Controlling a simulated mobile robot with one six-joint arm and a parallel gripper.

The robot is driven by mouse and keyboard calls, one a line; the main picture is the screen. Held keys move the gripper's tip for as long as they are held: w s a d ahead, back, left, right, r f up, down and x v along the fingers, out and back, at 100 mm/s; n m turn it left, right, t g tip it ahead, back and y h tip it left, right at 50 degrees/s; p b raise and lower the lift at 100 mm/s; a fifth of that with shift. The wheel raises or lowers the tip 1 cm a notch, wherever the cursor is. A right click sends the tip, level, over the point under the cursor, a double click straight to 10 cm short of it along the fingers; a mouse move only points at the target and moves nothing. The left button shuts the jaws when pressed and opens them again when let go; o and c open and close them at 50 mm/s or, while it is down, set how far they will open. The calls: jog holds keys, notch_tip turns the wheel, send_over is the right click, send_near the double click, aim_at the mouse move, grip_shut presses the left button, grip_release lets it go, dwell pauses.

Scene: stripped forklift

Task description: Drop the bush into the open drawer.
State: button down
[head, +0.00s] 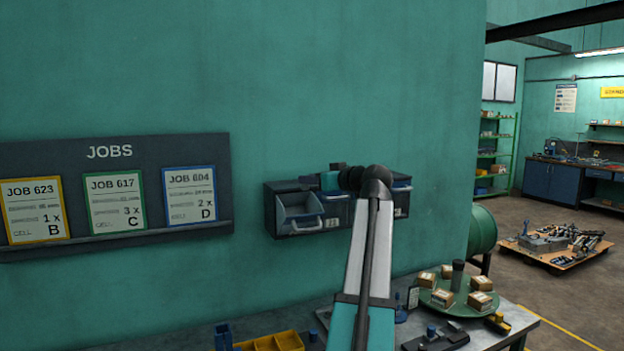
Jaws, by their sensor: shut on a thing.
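A dark drawer cabinet (271,212) hangs on the teal wall in the head view. Its left drawer (302,226) is pulled open and tilted forward, with a light handle. My gripper (311,182) is at the end of my arm, by the cabinet's top and close above the open drawer; its dark fingers are small and hard to make out. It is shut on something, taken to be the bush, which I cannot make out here. My arm covers part of the cabinet's middle and right drawers.
A jobs board (115,190) with three cards is on the wall at left. Below, a bench holds a yellow tray (273,342) and a green round tray (452,300) with several small boxes. A green drum (482,230) stands beyond the wall's edge.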

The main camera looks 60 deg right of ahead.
jog(key=shift+w+d+f, duration=0.55)
jog(key=shift+w+d, duration=0.05)
jog(key=shift+w, duration=0.15)
jog(key=shift+w+d+f, duration=0.55)
jog(key=shift+w, duration=0.15)
jog(key=c, duration=1.5)
grip_release()
jog(key=shift+a, duration=0.1)
jog(key=b+v, duration=0.5)
jog(key=v, duration=0.8)
jog(key=shift+s+a, duration=0.1)
jog(key=shift+s, duration=0.3)
